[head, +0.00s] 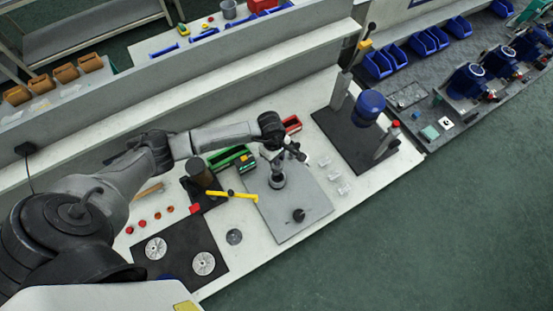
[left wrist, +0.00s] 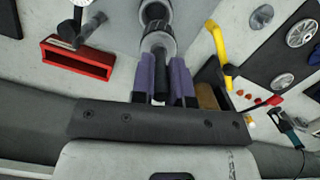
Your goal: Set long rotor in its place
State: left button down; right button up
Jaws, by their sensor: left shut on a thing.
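My left gripper (head: 277,157) is over the grey plate (head: 308,200) on the bench. In the left wrist view its two purple fingers (left wrist: 161,80) are shut on a dark shaft, which I take to be the long rotor (left wrist: 159,72). A grey cylindrical body (left wrist: 158,40) lies just beyond the fingertips, in line with the shaft. In the head view a grey round part (head: 278,180) shows on the plate directly below the gripper. I cannot tell whether it is part of the rotor or a seat around it. My right gripper is not in view.
A black knobbed part (head: 298,215) stands on the plate's near end. A yellow-handled tool (head: 232,195), a green bin (head: 228,157) and a red bin (head: 291,125) are close by. A press with a blue head (head: 370,105) stands to the right. Discs lie on a black mat (head: 182,243).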

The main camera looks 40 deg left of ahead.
pick_arm(q)
jog(key=shift+w+f+n, duration=0.15)
jog(key=shift+n, duration=0.25)
jog(key=shift+f+b, duration=1.35)
jog(key=shift+f, duration=0.65)
jog(key=shift+f+b, duration=0.5)
jog(key=shift+b, duration=0.35)
jog(key=shift+f, duration=0.1)
dwell(0.8)
